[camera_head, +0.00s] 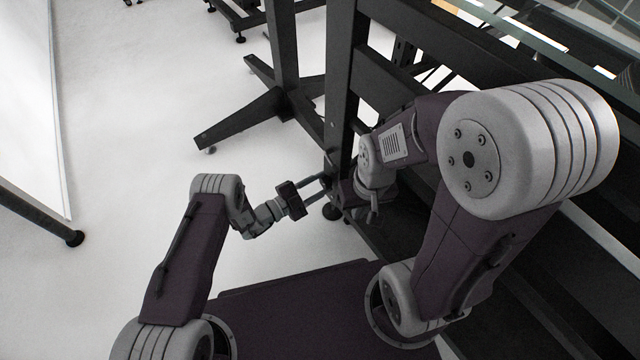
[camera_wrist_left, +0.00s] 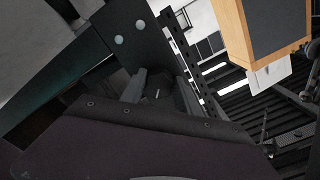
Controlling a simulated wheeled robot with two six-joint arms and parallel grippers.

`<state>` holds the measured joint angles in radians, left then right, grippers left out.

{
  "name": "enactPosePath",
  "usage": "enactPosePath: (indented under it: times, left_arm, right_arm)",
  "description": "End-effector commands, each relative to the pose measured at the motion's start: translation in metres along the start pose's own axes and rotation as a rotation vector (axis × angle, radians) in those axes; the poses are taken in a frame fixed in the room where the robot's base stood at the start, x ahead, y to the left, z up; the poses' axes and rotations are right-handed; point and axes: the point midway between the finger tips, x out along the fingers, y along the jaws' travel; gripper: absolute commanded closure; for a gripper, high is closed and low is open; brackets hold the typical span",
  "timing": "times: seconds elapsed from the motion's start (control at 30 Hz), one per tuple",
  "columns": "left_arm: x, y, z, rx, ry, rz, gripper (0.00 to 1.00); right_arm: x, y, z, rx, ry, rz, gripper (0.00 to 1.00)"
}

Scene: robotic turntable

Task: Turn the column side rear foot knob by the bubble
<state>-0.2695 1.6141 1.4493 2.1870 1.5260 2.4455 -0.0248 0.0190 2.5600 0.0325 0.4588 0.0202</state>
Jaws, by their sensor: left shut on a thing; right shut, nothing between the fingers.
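My left gripper (camera_head: 322,190) reaches in from the left to the foot of the black column (camera_head: 340,110). Its two fingers are shut on a small dark part there, apparently the rear foot knob, which the fingers and my right arm mostly hide. In the left wrist view the fingers (camera_wrist_left: 160,92) stand close to dark metal, and the knob is too dark to make out. A round black foot (camera_head: 331,212) shows on the floor just below the fingers. My right gripper (camera_head: 373,207) is shut and empty, to the right of the column base. I cannot make out the bubble.
A black splayed stand leg (camera_head: 245,118) is behind, left of the column. Black frame beams (camera_head: 420,45) run to the upper right. A dark post (camera_head: 40,212) with a round foot lies at the left edge. White floor (camera_head: 130,130) is clear at the left.

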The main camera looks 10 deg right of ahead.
Motion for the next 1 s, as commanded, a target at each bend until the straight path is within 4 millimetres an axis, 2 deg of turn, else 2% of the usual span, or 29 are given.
enactPosePath:
  times: [0.4,1.0]
  left_arm:
    - [-0.0008,0.0019,0.0008,-0.22,-0.003,0.001,1.0]
    - [-0.0009,0.0022,0.0008,-0.267,-0.003,0.001,1.0]
  right_arm:
    - [0.0014,0.0,0.0002,0.0,0.0,0.0,1.0]
    - [0.0016,0.0,0.0002,0.0,0.0,0.0,1.0]
